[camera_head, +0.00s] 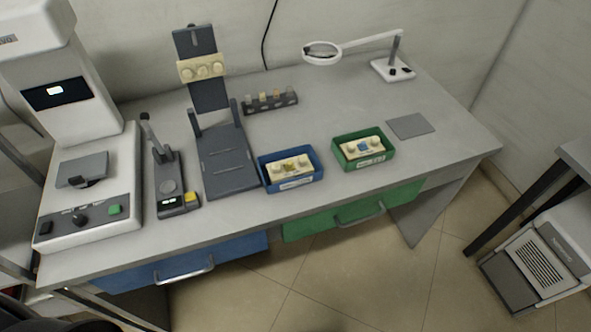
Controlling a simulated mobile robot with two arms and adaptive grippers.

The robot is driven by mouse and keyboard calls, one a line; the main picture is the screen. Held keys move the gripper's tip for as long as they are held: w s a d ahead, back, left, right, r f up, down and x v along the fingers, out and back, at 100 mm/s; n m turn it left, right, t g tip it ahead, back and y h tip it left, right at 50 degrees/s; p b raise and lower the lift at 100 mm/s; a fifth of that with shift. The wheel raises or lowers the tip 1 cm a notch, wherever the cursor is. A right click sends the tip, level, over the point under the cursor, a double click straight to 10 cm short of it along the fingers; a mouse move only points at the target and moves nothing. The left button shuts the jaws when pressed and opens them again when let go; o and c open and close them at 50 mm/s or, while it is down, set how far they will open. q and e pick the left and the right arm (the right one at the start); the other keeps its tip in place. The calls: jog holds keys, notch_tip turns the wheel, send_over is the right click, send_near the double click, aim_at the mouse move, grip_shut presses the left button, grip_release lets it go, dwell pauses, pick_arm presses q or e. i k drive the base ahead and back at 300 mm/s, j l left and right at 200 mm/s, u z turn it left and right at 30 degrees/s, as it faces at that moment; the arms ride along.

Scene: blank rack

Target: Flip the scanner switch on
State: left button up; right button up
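A white bench machine (85,185) stands at the left end of the grey table; it looks like the scanner, but no readable label confirms this. Its upper head carries a dark screen (58,92) with a small lit white patch. Its front panel has a small black switch (45,228) at the left, a black knob (78,218) in the middle and a green button (114,209) at the right. The switch is too small to tell its position. Neither of my grippers shows in this view.
A small dark device (167,185) with a yellow button stands right of the machine, then a dark stand (228,165). A blue bin (289,184) and a green bin (361,163) hold cream parts. A magnifier lamp (394,70) stands at the back. The table's right end is mostly clear.

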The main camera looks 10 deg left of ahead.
aim_at(46, 228)
jog(key=u, duration=1.95)
